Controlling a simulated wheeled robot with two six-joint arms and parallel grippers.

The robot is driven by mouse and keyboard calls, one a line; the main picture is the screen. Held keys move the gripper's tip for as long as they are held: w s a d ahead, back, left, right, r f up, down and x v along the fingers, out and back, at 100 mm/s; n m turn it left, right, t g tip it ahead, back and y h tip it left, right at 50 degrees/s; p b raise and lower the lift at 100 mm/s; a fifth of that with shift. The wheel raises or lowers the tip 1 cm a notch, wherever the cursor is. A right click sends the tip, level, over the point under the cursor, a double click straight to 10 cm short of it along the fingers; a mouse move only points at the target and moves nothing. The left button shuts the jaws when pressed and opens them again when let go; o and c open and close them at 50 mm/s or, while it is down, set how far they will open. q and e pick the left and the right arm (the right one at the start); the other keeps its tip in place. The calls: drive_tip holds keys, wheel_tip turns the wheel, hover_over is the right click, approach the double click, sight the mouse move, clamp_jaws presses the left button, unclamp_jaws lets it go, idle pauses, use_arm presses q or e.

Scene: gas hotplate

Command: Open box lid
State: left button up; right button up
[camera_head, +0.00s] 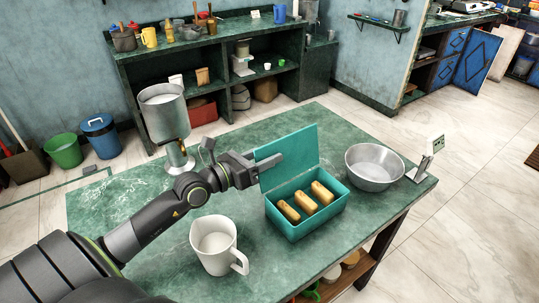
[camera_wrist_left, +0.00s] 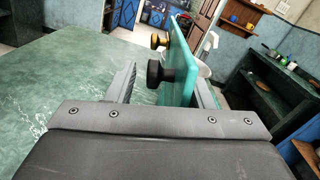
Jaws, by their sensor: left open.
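A teal box (camera_head: 306,214) stands on the green table with its lid (camera_head: 298,150) raised about upright at its back left edge. Several golden bar-shaped pieces (camera_head: 305,203) lie inside. My left gripper (camera_head: 266,165) is open at the left edge of the lid, with one finger in front of it. In the left wrist view the lid (camera_wrist_left: 184,62) stands between the open fingers, close to the right one. A dark knob (camera_wrist_left: 158,73) on the lid's outer face points toward the left finger. My right gripper is not in view.
A metal bowl (camera_head: 375,166) and a small white stand (camera_head: 429,157) are right of the box. A white pitcher (camera_head: 215,246) stands at the front left. A metal canister appliance (camera_head: 165,117) stands behind my left arm. The left tabletop (camera_head: 95,205) is clear.

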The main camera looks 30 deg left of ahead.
use_arm(q)
drive_tip(key=shift+w+d, duration=0.25)
drive_tip(key=shift+w, duration=0.45)
clamp_jaws()
